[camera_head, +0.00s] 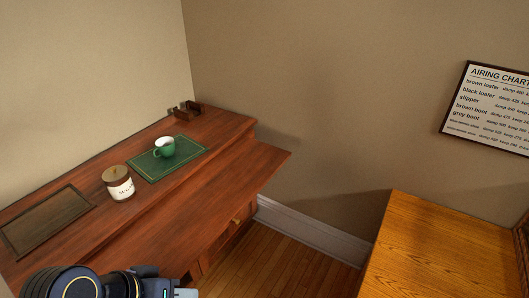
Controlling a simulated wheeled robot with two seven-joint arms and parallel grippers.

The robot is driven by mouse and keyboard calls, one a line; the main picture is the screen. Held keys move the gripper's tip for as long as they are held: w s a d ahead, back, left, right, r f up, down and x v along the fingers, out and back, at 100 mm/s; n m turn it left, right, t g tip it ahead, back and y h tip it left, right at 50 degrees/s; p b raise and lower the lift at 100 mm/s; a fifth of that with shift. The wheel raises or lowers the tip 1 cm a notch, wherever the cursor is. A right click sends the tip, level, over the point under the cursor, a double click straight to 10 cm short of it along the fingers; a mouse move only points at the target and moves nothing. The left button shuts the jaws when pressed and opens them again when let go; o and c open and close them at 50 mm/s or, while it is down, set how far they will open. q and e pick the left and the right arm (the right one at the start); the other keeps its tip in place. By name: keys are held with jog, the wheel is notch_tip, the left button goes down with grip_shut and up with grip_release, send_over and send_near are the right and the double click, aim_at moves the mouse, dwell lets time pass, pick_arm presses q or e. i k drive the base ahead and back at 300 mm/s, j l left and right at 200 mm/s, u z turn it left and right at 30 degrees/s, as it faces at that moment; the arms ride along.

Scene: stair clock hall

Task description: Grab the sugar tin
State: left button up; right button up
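The sugar tin (120,188) is a small white round jar with a brown lid and dark lettering too small to read surely. It stands upright on the reddish wooden desk (150,222), left of a green mat. My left gripper (182,291) is at the bottom edge of the head view, in front of and below the tin and apart from it. Only part of it shows, and I cannot tell whether its fingers are open or shut. My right gripper is not in view.
A dark framed panel (45,222) lies left of the tin. A small brown rack (187,108) is at the back corner. An orange wooden surface (440,250) is at right, with floor between.

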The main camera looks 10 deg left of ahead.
aim_at(118, 181)
jog(key=u, duration=1.55)
jog(key=i+j, duration=0.35)
jog(key=j, duration=0.25)
jog(key=i+j+u, duration=0.1)
jog(key=i+j, duration=0.3)
jog(key=j, duration=0.2)
jog(key=i+j, duration=0.4)
jog(key=j, duration=0.15)
jog(key=j+u, duration=0.05)
